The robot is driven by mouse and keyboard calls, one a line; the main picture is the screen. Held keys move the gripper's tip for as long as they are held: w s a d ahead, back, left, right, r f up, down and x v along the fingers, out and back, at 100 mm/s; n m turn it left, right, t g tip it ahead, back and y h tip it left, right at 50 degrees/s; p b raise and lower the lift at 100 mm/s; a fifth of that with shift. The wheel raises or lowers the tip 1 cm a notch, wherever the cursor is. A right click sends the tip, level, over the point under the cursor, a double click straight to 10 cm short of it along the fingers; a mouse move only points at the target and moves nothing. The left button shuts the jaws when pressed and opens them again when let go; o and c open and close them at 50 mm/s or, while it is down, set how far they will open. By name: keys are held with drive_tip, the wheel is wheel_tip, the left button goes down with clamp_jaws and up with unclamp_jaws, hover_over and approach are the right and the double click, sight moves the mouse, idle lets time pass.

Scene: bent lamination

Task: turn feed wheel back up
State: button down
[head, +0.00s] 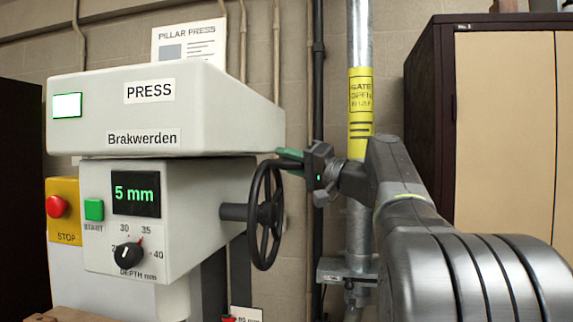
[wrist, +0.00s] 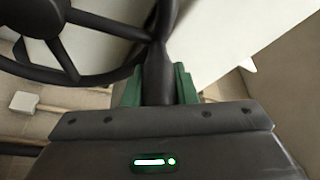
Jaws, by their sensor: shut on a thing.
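The black feed wheel (head: 267,215) stands on the right side of the white pillar press (head: 165,110). It has a spoked rim and a dark hub shaft going into the press. My gripper (head: 290,154) is at the top of the wheel, reaching in from the right. In the wrist view the green fingers of my gripper (wrist: 155,85) are shut on a dark handle at the rim of the feed wheel (wrist: 85,22). The press display (head: 136,194) reads "5 mm" in green.
A depth knob (head: 128,256), a green start button (head: 94,209) and a red stop button (head: 57,206) are on the press front. A grey pipe with a yellow label (head: 361,110) stands behind my arm. A cabinet (head: 510,120) is at the right.

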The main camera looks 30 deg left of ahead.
drive_tip(key=shift+w+a+f, duration=0.2)
drive_tip(key=shift+w+f, duration=0.45)
drive_tip(key=shift+w, duration=0.25)
drive_tip(key=shift+f, duration=0.1)
idle(0.6)
drive_tip(key=c, duration=1.5)
unclamp_jaws()
drive_tip(key=o, duration=0.3)
drive_tip(key=shift+w, duration=0.2)
drive_tip(key=shift+o, duration=0.2)
drive_tip(key=shift+w+a, duration=0.1)
drive_tip(key=shift+w, duration=0.05)
drive_tip(key=shift+r, duration=0.2)
drive_tip(key=shift+f, duration=0.1)
